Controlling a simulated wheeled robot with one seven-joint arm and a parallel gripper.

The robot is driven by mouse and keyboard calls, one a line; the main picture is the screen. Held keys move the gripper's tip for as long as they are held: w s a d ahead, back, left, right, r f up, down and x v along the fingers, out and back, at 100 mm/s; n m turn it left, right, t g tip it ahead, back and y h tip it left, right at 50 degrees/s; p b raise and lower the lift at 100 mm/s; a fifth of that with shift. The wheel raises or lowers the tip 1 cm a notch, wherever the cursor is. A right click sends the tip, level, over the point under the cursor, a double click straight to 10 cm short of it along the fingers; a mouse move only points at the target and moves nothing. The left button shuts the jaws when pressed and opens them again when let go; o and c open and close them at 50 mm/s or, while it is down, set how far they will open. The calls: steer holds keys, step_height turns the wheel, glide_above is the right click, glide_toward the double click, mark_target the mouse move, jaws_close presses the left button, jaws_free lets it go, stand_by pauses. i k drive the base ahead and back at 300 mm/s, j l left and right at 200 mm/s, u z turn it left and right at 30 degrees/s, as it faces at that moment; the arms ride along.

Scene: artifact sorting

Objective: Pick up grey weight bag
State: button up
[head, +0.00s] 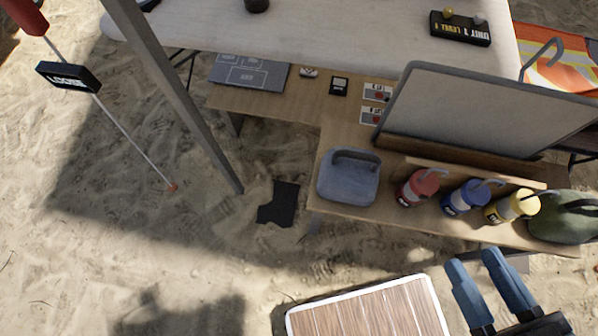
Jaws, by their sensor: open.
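A blue-grey bag (349,183) with a handle loop on top stands upright at the left front corner of the lower wooden table. It best fits the grey weight bag, and nothing covers it. A dark green bag (562,222) with a dark handle sits at the table's right end, partly cut off by the picture edge. My gripper (474,262) is at the bottom right, in front of the table. Its two blue fingers are apart with nothing between them. It is well to the right of the blue-grey bag and nearer to me, not touching it.
Red (419,187), blue (463,197) and yellow (511,206) bottles stand in a row right of the blue-grey bag. A large grey panel (480,112) stands behind them. A metal pole (180,100) rises at left. A dark patch (278,204) lies on the sand.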

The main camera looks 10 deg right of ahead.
mark_target(349, 174)
steer(key=u, duration=0.1)
steer(key=k+j+z, duration=0.15)
steer(key=z, duration=0.3)
steer(key=k+j+z, duration=0.2)
steer(key=z, duration=0.25)
steer(key=k+j+z, duration=0.1)
steer(key=z, duration=0.4)
steer(key=k+l, duration=0.05)
steer(key=k, duration=0.05)
